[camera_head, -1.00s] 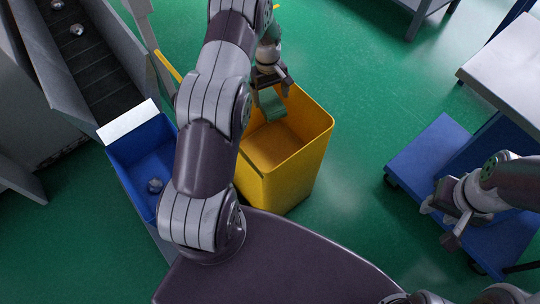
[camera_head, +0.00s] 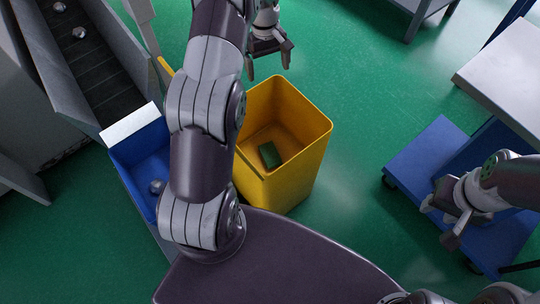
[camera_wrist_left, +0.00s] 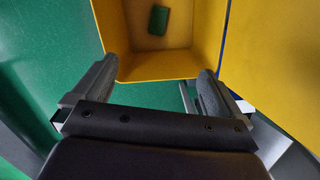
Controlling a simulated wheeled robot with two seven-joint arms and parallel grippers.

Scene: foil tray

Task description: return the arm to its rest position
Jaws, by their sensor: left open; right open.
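My left gripper (camera_head: 268,52) is open and empty, at the far side of the yellow bin (camera_head: 286,186) and beyond its rim in the head view. In the left wrist view the two fingers of my left gripper (camera_wrist_left: 152,95) are spread apart, with the yellow bin (camera_wrist_left: 185,66) in front of them. A green block (camera_head: 269,154) lies on the floor of the bin; it also shows in the left wrist view (camera_wrist_left: 158,20). My right gripper (camera_head: 449,208) is open and empty at the right, over a blue cart.
A blue bin (camera_head: 140,160) with a metallic round piece (camera_head: 157,187) stands left of my left arm. A conveyor (camera_head: 95,62) carries round metallic pieces at the upper left. The blue cart (camera_head: 418,160) and a grey table (camera_head: 510,75) stand right. Green floor between is clear.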

